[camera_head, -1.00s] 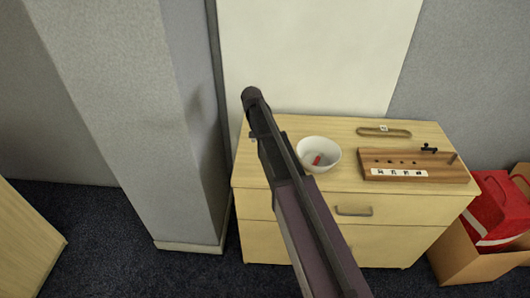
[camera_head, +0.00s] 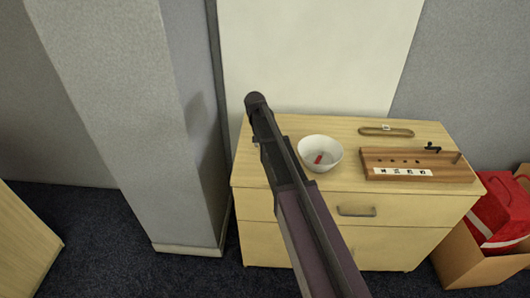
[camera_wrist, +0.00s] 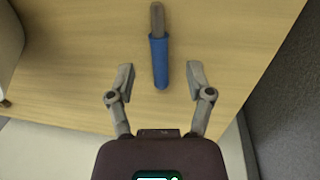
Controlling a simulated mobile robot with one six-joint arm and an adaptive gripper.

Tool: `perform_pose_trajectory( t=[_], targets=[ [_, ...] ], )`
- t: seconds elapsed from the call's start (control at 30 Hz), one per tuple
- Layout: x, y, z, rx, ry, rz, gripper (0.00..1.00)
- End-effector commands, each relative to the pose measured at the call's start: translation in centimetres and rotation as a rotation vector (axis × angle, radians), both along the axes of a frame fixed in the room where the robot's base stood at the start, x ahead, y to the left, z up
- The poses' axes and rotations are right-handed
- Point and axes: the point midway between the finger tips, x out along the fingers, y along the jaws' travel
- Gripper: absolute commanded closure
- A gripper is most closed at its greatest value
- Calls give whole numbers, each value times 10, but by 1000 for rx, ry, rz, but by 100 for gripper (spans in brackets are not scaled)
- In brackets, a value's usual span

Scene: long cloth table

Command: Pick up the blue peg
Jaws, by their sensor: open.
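The blue peg (camera_wrist: 160,62) shows in the wrist view, lying on the wooden cabinet top with a grey-brown end pointing away from me. My gripper (camera_wrist: 160,80) is open. Its two fingers are spread to the left and right of the peg's near end, with gaps on both sides. I cannot tell the height of the fingers above the wood. In the head view my arm covers the left part of the cabinet top, and the blue peg and the gripper's fingers are hidden there.
On the cabinet top (camera_head: 352,130) stand a white bowl (camera_head: 334,148) with a red piece inside, a wooden board with holes (camera_head: 375,155) and a long handle-like piece (camera_head: 400,132). A grey pillar (camera_head: 130,120) is close on the left. A carton (camera_head: 470,262) with a red item stands right.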

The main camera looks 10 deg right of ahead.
Motion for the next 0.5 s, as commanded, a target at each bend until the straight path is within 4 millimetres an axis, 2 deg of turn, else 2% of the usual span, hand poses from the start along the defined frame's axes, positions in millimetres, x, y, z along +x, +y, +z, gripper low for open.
perform_pose_trajectory(
  t=[0.03, 0.2, 0.5],
  targets=[
    [0, -1, -8, 0, 0, 0, 33],
    [-1, -3, -17, 0, 0, -1, 33],
    [-1, -4, -19, 0, 0, -1, 33]
  ],
)
